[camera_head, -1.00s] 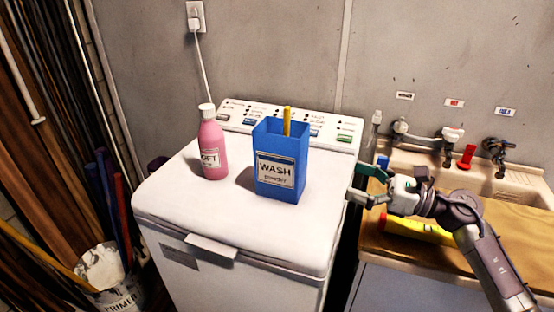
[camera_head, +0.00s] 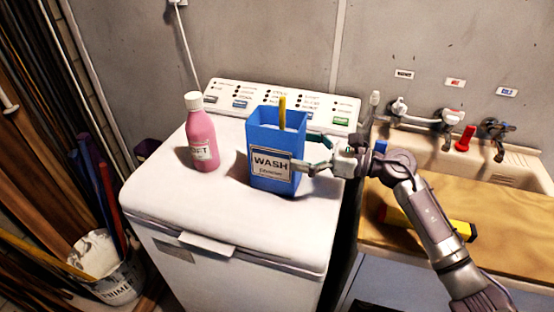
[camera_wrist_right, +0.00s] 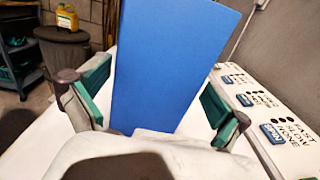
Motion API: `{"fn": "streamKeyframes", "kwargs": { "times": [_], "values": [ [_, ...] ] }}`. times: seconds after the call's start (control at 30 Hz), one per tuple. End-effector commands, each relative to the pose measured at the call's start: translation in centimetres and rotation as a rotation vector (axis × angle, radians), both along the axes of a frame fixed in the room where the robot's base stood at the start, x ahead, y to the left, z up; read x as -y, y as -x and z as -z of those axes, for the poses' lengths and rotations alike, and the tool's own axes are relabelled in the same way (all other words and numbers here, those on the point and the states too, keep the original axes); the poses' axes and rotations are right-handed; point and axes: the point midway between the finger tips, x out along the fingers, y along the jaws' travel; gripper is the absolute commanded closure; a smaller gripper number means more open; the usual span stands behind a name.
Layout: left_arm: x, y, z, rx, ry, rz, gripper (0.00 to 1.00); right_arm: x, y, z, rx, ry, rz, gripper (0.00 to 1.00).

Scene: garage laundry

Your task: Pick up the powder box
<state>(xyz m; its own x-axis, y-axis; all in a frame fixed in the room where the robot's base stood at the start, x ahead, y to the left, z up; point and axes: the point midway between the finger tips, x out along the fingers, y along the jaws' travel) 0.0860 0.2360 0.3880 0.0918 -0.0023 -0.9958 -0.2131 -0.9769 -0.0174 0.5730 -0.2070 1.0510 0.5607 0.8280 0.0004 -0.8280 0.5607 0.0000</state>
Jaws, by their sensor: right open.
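The powder box (camera_head: 274,166) is a blue, open-topped box with a WASH label and a yellow stick standing in it. It stands upright on the white washing machine (camera_head: 218,215). My right gripper (camera_head: 308,152) is open at the box's right side, with one finger in front of the box's near right edge and one toward its back. In the right wrist view the blue box (camera_wrist_right: 170,62) stands between the two green-padded fingers, with gaps visible beside it. My left gripper is not in view.
A pink bottle (camera_head: 201,134) stands left of the box on the lid. The control panel (camera_head: 290,100) runs behind. A sink (camera_head: 480,160), a wooden counter (camera_head: 520,220) and a yellow-and-black object (camera_head: 462,230) lie to the right. A primer bucket (camera_head: 105,268) stands lower left.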

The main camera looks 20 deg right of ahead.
Motion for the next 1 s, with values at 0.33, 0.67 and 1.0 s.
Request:
{"fn": "streamKeyframes", "kwargs": {
  "times": [0.33,0.67,1.0],
  "values": [
    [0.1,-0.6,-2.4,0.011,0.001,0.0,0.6,-3.7,-2.4,0.1,0.001,-0.001,-0.001,0.0],
    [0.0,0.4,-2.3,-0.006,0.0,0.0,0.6,-3.8,-2.4,0.3,0.0,0.0,-0.001,0.15],
    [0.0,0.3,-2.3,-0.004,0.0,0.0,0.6,-3.8,-2.4,0.3,0.0,0.0,-0.002,0.72]
  ]
}}
